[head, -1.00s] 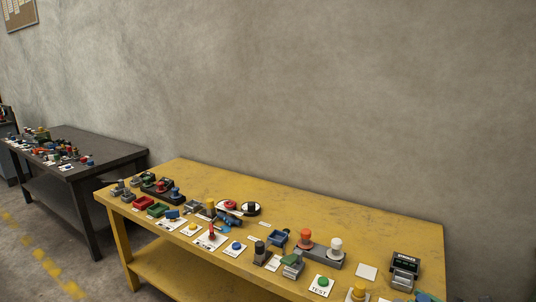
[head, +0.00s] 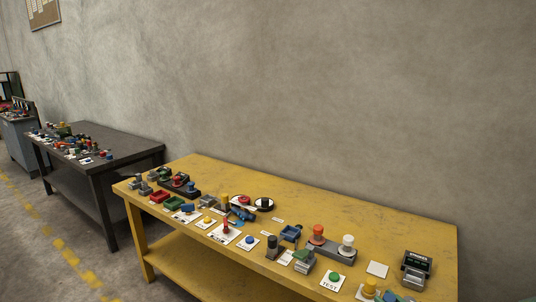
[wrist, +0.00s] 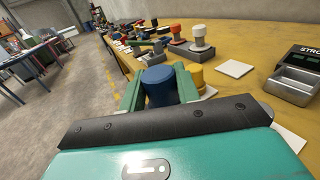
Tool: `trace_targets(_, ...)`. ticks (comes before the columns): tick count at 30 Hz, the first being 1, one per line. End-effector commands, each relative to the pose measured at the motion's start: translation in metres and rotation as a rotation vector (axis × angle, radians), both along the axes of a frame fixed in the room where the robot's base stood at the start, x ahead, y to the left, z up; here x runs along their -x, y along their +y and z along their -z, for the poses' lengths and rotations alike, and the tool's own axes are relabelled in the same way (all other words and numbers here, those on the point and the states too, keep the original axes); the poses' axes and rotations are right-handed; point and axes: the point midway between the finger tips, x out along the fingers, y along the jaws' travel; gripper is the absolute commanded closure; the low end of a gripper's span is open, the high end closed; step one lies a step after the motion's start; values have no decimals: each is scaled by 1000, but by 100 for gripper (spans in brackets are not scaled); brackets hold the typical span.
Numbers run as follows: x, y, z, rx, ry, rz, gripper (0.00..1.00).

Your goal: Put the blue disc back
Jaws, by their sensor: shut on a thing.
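My gripper (wrist: 160,78) has green fingers, shut on a blue round piece (wrist: 158,88) that shows as a short cylinder between them in the wrist view. A yellow round piece (wrist: 195,76) stands close behind it to the right; whether they touch I cannot tell. In the head view the blue piece (head: 390,297) and a green finger (head: 408,299) are cut off by the bottom edge, just right of the yellow piece (head: 369,287). What lies under the held piece is hidden. I cannot make out a spool clearly.
The yellow bench (head: 300,205) carries several small fixtures along its front. A grey block with an orange post (head: 318,233) and a white post (head: 347,243) stands behind. A black display box (head: 417,265) is at right. The bench's rear is clear.

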Motion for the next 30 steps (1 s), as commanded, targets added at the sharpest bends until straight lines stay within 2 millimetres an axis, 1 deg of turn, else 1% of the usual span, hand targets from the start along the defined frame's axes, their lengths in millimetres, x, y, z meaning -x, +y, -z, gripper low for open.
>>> trace_targets(1,-7,14,10,-10,3,28,100)
trace_targets(6,-26,54,43,-13,7,161,100)
trace_targets(10,-34,83,67,-13,6,256,100)
trace_targets(15,-39,115,92,-11,6,346,100)
trace_targets(21,-38,151,119,-9,5,418,100)
trace_targets(24,-37,166,129,-7,5,443,100)
trace_targets(27,-35,177,136,-3,2,455,100)
trace_targets(30,-34,182,140,-2,-1,464,100)
